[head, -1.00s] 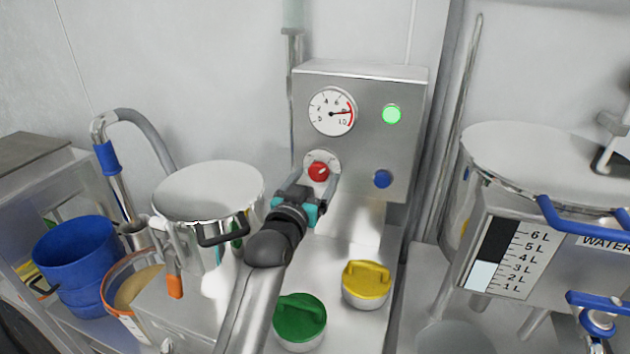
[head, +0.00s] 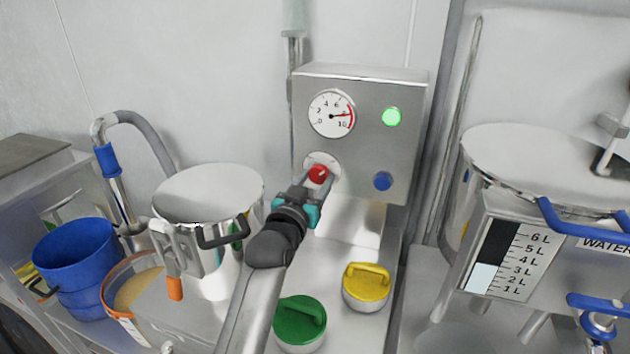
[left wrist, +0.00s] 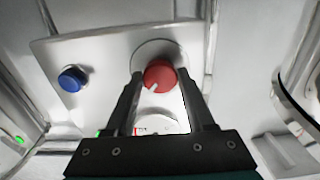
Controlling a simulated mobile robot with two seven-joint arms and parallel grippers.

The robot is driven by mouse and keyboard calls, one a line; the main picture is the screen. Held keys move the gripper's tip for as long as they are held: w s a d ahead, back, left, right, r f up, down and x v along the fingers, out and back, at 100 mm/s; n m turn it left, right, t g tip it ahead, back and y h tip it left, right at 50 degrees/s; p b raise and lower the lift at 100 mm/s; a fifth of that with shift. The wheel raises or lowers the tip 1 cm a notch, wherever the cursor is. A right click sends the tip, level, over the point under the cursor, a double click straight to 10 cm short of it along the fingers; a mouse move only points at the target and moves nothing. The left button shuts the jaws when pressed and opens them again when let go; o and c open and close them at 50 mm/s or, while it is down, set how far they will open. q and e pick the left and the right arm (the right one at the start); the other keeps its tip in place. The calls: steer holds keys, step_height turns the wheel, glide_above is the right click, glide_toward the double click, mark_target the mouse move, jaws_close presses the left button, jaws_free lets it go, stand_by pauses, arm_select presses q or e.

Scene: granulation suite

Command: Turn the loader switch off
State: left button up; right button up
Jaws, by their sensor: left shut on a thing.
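The red switch knob (head: 317,173) sits on a round pale plate on the steel control panel (head: 370,155). My left gripper (head: 316,180) reaches it from the front and is shut on it. In the left wrist view the red knob (left wrist: 160,74) lies between the two dark fingers, and a white mark on it points to the lower left there. A round green lamp (head: 391,117) on the panel is lit. The right gripper is not in view.
A dial gauge (head: 332,113) and a blue button (head: 383,181) share the panel. Below are a yellow-handled lid (head: 366,287) and a green one (head: 300,322). A steel pot (head: 208,194) stands left of my arm, and a blue bucket (head: 76,250) further left.

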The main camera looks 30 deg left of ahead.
arm_select(q)
jaws_close()
steer(key=shift+r+n+p, duration=0.1)
steer(key=shift+n+p, duration=0.4)
steer(key=shift+p, duration=0.2)
steer(key=n+p, duration=0.3)
steer(key=shift+d+n+p, duration=0.1)
steer(key=shift+n+p, duration=0.8)
steer(key=shift+p, duration=0.1)
steer(key=n+p, duration=0.2)
steer(key=shift+n, duration=0.4)
steer(key=n+p, duration=0.1)
steer(key=n, duration=0.1)
steer(key=shift+n, duration=0.3)
steer(key=n+p, duration=0.1)
steer(key=n, duration=0.2)
steer(key=shift+n+p, duration=0.35)
steer(key=shift+n, duration=1.45)
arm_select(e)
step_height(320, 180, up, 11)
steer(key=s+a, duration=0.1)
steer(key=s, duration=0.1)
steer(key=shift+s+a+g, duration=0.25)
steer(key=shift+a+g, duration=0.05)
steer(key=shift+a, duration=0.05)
